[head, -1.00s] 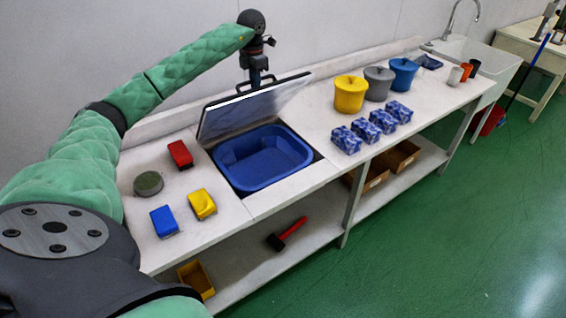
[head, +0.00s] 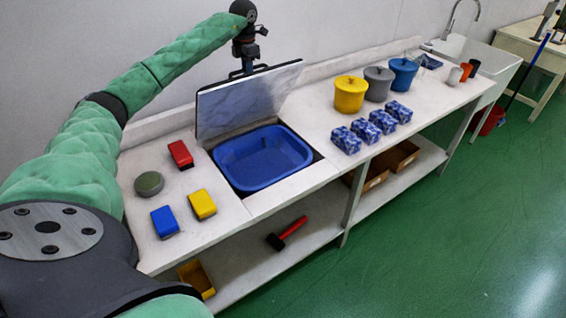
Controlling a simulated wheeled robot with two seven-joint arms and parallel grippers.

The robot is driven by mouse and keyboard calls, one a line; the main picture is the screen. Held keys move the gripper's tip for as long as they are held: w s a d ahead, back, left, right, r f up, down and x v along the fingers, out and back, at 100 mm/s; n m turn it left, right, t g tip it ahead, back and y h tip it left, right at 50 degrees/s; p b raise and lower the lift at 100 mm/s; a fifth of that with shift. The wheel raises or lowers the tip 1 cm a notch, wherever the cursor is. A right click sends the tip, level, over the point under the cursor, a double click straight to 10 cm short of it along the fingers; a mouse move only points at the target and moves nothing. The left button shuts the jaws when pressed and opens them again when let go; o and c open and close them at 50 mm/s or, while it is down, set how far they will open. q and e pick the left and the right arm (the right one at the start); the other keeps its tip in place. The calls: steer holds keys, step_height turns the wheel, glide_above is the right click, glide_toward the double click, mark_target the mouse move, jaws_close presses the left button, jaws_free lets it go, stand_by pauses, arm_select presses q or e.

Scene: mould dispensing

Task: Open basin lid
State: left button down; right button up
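The blue basin (head: 262,160) is set into the white bench, and its inside is in plain view. Its lid (head: 245,98), a flat pale panel with a dark edge, stands steeply raised along the basin's back edge. My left gripper (head: 248,66) is at the lid's top edge, behind it, pointing down. The lid hides the fingertips, so I cannot tell whether they are shut on it. My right gripper is not in view.
Red (head: 181,154), yellow (head: 202,204) and blue (head: 165,221) blocks and a grey-green round item (head: 149,184) lie left of the basin. Lidded pots, including a yellow one (head: 350,96), and several blue patterned boxes (head: 346,140) stand to the right. A red-handled hammer (head: 287,233) lies on the lower shelf.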

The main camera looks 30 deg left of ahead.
arm_select(q)
steer(key=shift+w+a+r, duration=0.2)
steer(key=shift+a, duration=0.3)
steer(key=shift+w+a+r, duration=0.15)
steer(key=shift+w+a, duration=0.05)
steer(key=shift+a, duration=0.25)
steer(key=shift+w+a+r+p, duration=0.2)
steer(key=shift+w+a, duration=0.05)
steer(key=shift+a, duration=0.4)
steer(key=shift+w+a+r+p, duration=0.2)
steer(key=shift+w+a, duration=0.1)
steer(key=shift+a, duration=0.35)
steer(key=shift+w+a+r+p, duration=0.15)
steer(key=shift+w+a+p, duration=0.1)
steer(key=shift+a, duration=0.4)
steer(key=shift+w+a+r+p, duration=0.15)
steer(key=shift+w+a+p, duration=0.2)
steer(key=shift+a, duration=0.65)
steer(key=shift+w+a+r+p, duration=0.1)
steer(key=shift+w+a, duration=0.35)
steer(key=shift+a, duration=0.5)
